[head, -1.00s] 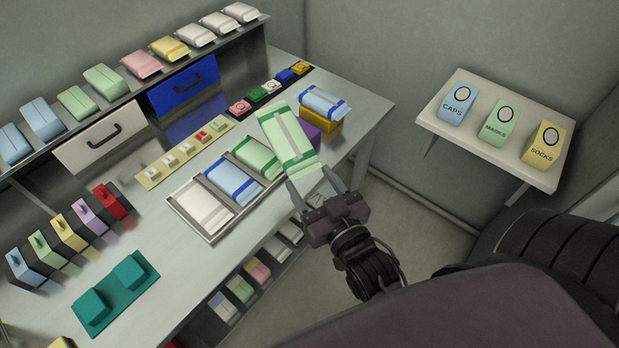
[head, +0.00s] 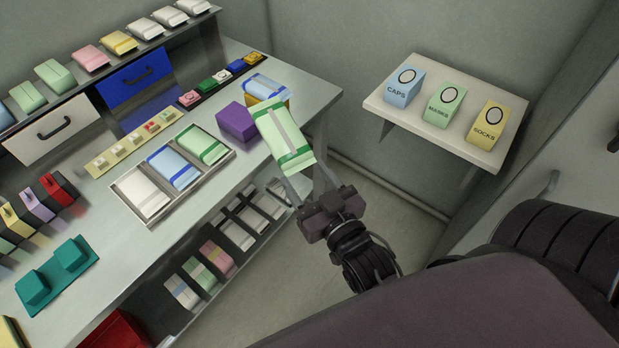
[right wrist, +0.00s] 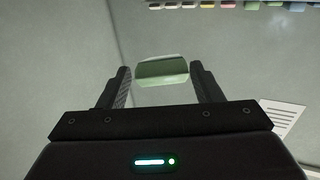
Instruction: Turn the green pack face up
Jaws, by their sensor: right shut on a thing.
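The green pack (head: 275,126) is light green with dark green end bands and a grey lengthwise strip on the side facing the head camera. My right gripper (head: 304,168) is shut on its near end and holds it tilted, in front of the table's right edge. In the right wrist view, the pack's green end (right wrist: 162,70) shows between the two fingers. Another green pack (head: 209,139), without a visible strip, lies in the right compartment of the grey tray (head: 152,219). My left gripper is not in view.
A purple block (head: 237,121) stands behind the held pack, near a blue pack (head: 266,86) on a yellow block. The tray also holds a white pack (head: 145,192) and a blue pack (head: 173,166). A wall shelf (head: 440,136) carries three labelled boxes. Floor space between table and shelf is free.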

